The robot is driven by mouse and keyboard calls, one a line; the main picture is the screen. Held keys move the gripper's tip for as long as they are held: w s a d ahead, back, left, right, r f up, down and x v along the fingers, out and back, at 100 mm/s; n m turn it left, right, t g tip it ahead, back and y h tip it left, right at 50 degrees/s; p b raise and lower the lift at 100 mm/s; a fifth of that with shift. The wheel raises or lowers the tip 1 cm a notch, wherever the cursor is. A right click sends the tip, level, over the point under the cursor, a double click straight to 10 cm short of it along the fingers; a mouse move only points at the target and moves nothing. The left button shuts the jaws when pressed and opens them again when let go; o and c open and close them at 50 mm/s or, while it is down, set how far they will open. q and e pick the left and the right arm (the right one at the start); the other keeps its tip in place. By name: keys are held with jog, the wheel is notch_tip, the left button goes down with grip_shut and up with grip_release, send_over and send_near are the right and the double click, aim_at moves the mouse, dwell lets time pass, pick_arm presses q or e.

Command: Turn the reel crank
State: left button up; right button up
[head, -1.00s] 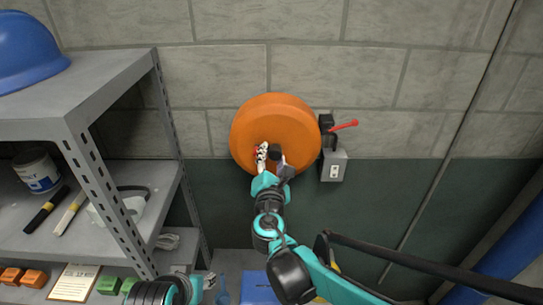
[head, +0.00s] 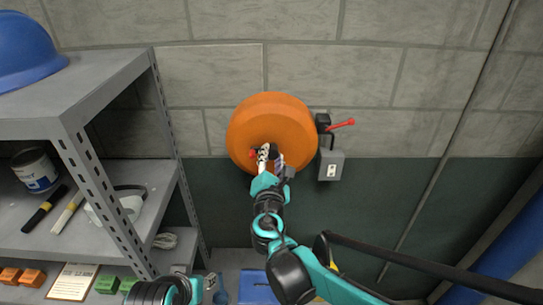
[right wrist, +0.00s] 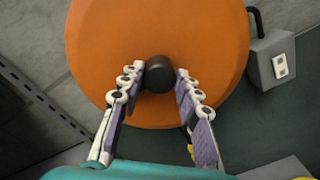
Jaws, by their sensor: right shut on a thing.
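The orange round reel (head: 271,115) is mounted on the block wall. A black crank knob (right wrist: 159,74) stands out from its face in the right wrist view. A bit of red (head: 253,154), perhaps the crank's arm, shows left of the fingers in the head view. My right gripper (head: 271,156) is at the reel's lower front, shut on the knob. Its fingers (right wrist: 157,85) lie on either side of the knob in the right wrist view. They hide part of the crank in the head view. Part of my left arm shows at the bottom edge; its jaw state is unclear (head: 209,283).
A grey switch box (head: 331,165) and a red-handled lever (head: 341,124) sit just right of the reel. A grey shelf (head: 110,85) with a blue helmet (head: 28,48) and a can (head: 35,170) stands at the left. The wall farther right is clear.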

dwell(0.3)
jog(key=o, duration=1.2)
jog(key=shift+c, duration=0.2)
jog(key=shift+a, duration=0.1)
